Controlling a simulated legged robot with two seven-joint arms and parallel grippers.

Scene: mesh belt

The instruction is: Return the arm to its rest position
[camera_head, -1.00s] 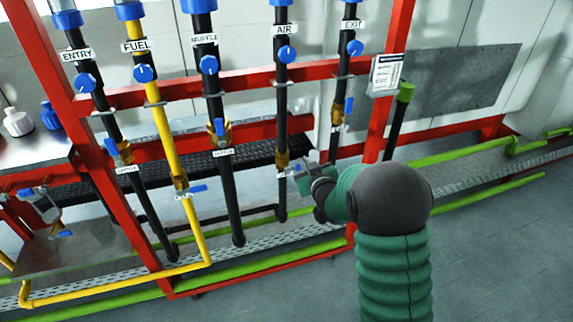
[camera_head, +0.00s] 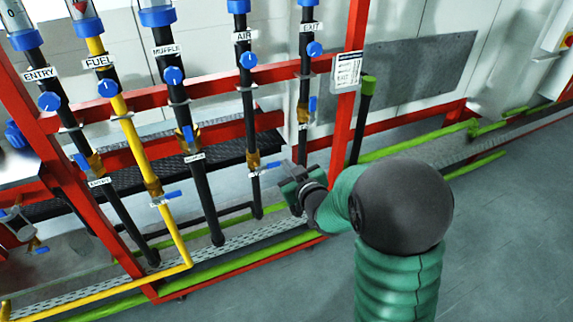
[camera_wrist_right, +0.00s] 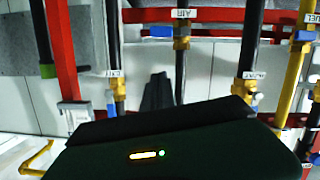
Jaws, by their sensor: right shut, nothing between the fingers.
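My right arm, a green sleeve with a dark round joint, comes up from the bottom right of the head view. Its gripper (camera_head: 284,168) is shut and empty. In that picture it sits just right of the AIR pipe's lower valve (camera_head: 253,162) and below the EXIT pipe's valve (camera_head: 303,112). Whether it touches either is hard to tell, but nothing is held. In the right wrist view the dark gripper fingers (camera_wrist_right: 157,92) lie close together, with the labelled pipes beyond, upside down. My left gripper is not in view.
A red frame (camera_head: 342,120) carries several vertical pipes with blue knobs and lever valves, including a yellow FUEL pipe (camera_head: 128,130). Green pipes (camera_head: 240,262) run low along the floor. A green-capped black pipe (camera_head: 363,118) stands right of the frame. Open grey floor (camera_head: 500,240) lies right.

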